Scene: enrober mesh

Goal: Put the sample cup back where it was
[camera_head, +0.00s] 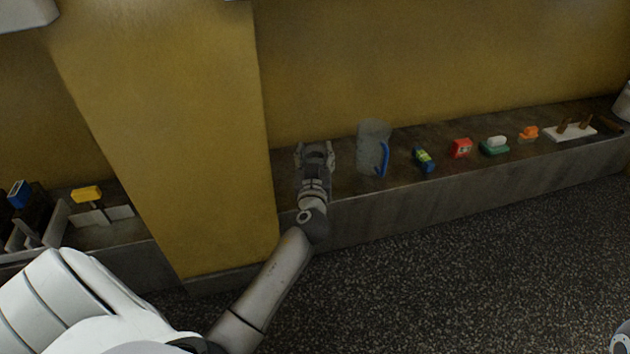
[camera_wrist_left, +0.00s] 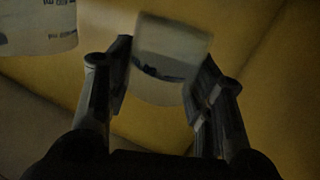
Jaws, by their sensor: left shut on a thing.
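My left gripper (camera_head: 315,150) reaches over the stone ledge, just left of the clear jug. In the left wrist view the gripper (camera_wrist_left: 165,90) is shut on the sample cup (camera_wrist_left: 170,45), a pale, see-through cup with a dark printed band, held between its two fingers. In the head view the cup is mostly hidden by the gripper and hard to make out. I cannot tell whether its base touches the ledge. My right gripper is not in view.
A clear jug (camera_head: 372,135) with a blue handle stands close right of the gripper. Further right along the ledge (camera_head: 400,186) are a blue-green item (camera_head: 424,160), a red item (camera_head: 461,148) and brushes (camera_head: 494,146). A yellow pillar (camera_head: 165,130) stands close left.

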